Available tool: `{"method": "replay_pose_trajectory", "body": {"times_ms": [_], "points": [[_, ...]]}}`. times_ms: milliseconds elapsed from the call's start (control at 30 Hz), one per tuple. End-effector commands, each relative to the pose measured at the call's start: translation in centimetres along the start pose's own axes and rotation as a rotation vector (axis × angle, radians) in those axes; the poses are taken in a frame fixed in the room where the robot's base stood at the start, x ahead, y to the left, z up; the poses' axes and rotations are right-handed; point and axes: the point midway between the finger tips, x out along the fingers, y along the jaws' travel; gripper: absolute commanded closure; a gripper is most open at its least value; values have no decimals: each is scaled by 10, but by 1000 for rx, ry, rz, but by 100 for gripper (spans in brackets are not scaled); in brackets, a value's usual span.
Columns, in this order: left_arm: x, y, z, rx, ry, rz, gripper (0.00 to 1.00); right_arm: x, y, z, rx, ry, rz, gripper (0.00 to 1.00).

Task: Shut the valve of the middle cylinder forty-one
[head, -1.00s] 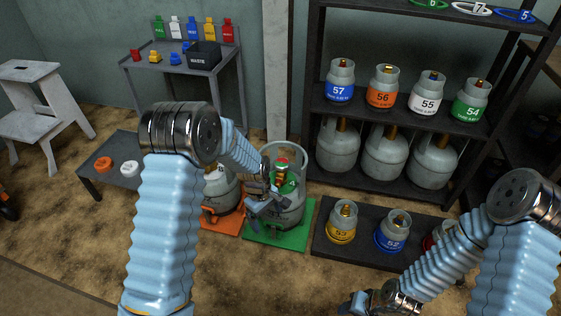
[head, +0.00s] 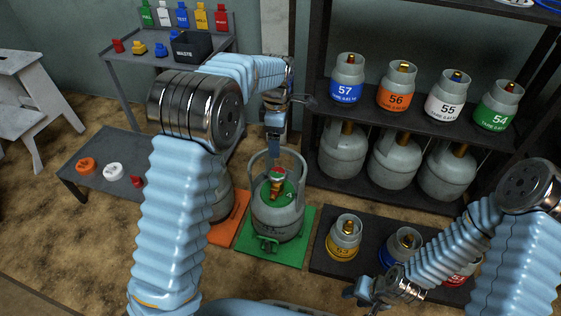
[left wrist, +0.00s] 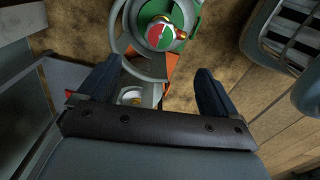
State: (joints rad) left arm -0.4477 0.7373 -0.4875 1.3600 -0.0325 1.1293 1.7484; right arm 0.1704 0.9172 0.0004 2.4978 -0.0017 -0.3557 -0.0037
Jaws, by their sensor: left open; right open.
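A grey gas cylinder (head: 278,218) with a green top stands upright on a green mat (head: 303,238); its number is only partly readable, starting with a 4. Its red and green valve knob (head: 277,174) sits inside the collar, and the knob also shows in the left wrist view (left wrist: 165,34) with brass fittings. My left gripper (head: 276,137) is above the cylinder, open and empty, apart from the knob. In the left wrist view my open fingers (left wrist: 155,88) lie below the knob. My right gripper (head: 366,292) is open, low near the front of the small-cylinder platform.
Another cylinder on an orange mat (head: 228,222) is partly hidden by my left arm. Small cylinders stand on a low dark platform (head: 322,264). A dark rack (head: 400,120) holds numbered cylinders.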

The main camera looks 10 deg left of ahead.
Motion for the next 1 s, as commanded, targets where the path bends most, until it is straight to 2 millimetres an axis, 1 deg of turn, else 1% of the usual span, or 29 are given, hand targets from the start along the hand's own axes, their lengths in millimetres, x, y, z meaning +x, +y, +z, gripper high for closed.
{"method": "replay_pose_trajectory", "body": {"times_ms": [167, 400, 500, 600, 700, 800, 1000], "points": [[30, -1, 0, 0, 1, -6, 8, 6, 2, 1, 0, -2, -1, 57], [87, -1, -1, 0, 1, -5, 8, 16, 4, 2, -1, -5, -3, 57], [106, -1, 0, 1, 0, -4, 8, 19, 5, 2, -1, -6, -4, 57], [121, -1, 0, 1, 0, -3, 8, 21, 5, 2, -1, -7, -5, 57], [130, -1, 0, 1, 0, -3, 8, 22, 6, 2, -1, -7, -5, 57], [135, -1, 0, 1, 0, -2, 8, 22, 6, 2, -2, -7, -5, 57], [136, -1, 0, 1, 0, -1, 8, 22, 5, 2, -2, -7, -5, 57]]}}
